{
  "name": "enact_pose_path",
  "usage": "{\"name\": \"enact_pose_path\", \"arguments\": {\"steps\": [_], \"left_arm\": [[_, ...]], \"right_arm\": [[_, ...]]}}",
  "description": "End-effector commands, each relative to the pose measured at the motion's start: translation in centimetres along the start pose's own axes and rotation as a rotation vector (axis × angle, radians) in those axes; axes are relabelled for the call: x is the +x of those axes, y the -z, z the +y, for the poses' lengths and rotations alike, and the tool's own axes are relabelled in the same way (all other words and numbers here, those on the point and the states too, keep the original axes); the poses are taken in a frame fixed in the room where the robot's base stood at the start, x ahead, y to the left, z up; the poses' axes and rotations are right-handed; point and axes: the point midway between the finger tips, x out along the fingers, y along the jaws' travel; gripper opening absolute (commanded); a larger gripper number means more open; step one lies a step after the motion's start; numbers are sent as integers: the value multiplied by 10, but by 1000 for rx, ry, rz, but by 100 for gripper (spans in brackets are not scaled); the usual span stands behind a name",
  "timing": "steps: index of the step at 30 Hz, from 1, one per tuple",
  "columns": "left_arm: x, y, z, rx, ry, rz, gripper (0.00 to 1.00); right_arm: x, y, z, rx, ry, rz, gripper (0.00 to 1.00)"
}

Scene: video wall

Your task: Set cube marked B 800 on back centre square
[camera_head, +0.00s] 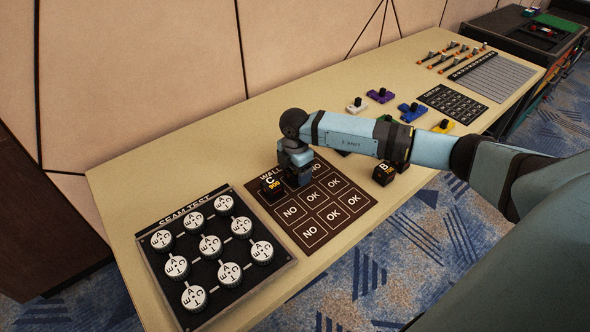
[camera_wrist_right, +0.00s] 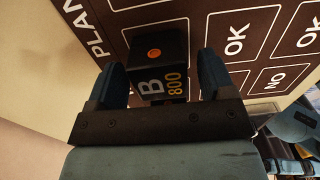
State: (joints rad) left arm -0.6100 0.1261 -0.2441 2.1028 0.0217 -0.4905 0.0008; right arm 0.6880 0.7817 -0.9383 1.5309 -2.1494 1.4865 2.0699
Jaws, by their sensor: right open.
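The black cube marked B 800 (camera_wrist_right: 160,70) stands between the fingers of my right gripper (camera_wrist_right: 165,80) in the right wrist view. The fingers are apart, one on each side of it. It is at the dark brown plan board (camera_head: 303,236), by the PLAN lettering. In the head view my right gripper (camera_head: 298,178) is low over the board's back row, right of a black cube marked C (camera_head: 271,188) on the back left square. There the gripper mostly hides the B 800 cube. My left gripper is out of view.
Another black cube marked B (camera_head: 383,174) stands right of the board. The seam test tray (camera_head: 240,296) with several white discs is at the left. Coloured blocks, a dark label board (camera_head: 453,103) and tools lie further right. The front board squares are clear.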

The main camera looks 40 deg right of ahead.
Motion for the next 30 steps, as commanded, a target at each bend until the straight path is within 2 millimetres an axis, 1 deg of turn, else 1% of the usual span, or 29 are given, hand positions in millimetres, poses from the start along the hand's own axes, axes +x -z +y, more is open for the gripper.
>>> {"name": "enact_pose_path", "arguments": {"steps": [5, 8, 12, 15, 18, 21, 24, 30], "left_arm": [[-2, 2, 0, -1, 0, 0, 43], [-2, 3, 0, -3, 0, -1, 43], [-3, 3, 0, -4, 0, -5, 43], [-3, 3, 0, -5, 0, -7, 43], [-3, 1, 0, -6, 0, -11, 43], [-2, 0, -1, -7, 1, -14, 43], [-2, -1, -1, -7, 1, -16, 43], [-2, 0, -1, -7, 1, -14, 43]], "right_arm": [[-19, 0, 1, 0, -4, 0, 76], [-39, 0, 1, 0, -4, 0, 76], [-70, -1, 1, -1, -4, -1, 76], [-90, 0, 1, 0, -3, 0, 76], [-106, 0, 0, 0, -3, -1, 76], [-116, 0, 0, 0, -1, 0, 76], [-122, 0, 0, 0, 0, 0, 76], [-123, 0, 0, 0, 0, 0, 76]]}}
